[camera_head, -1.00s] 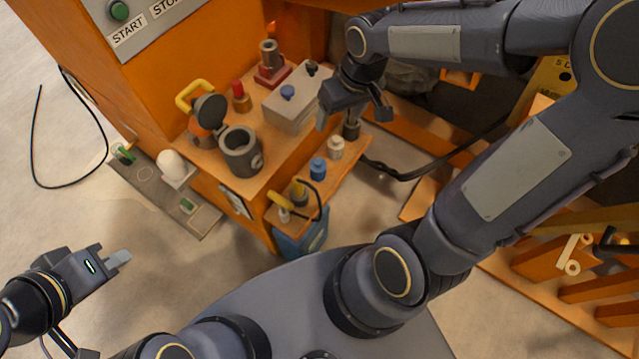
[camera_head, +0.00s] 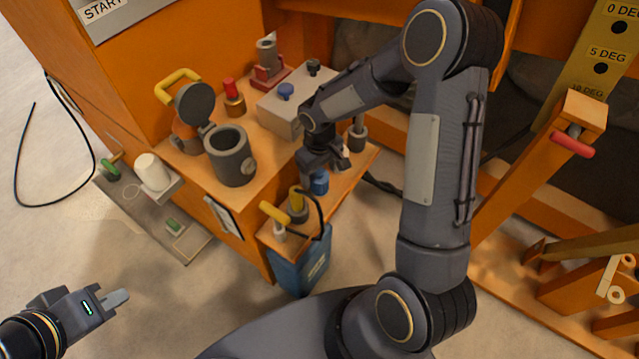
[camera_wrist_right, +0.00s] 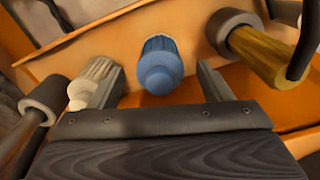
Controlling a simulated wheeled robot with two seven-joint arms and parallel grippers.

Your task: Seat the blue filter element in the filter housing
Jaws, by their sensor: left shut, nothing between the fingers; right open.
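The blue filter element (camera_head: 320,183) stands on the low orange shelf, partly hidden by my right gripper (camera_head: 318,170) just above it. In the right wrist view the blue filter element (camera_wrist_right: 160,62) lies between the two open fingers of my right gripper (camera_wrist_right: 160,82), with a gap on each side. The filter housing (camera_head: 231,158) is a grey round pot on the orange bench, its mouth open and its lid (camera_head: 194,103) tilted up behind. My left gripper (camera_head: 115,299) is shut and empty over the floor at lower left.
A pale ribbed element (camera_wrist_right: 90,82) and a yellow part in a dark ring (camera_wrist_right: 262,50) flank the blue one. A grey box with knobs (camera_head: 285,112) stands behind the shelf. A blue container (camera_head: 302,262) hangs at the shelf's front.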

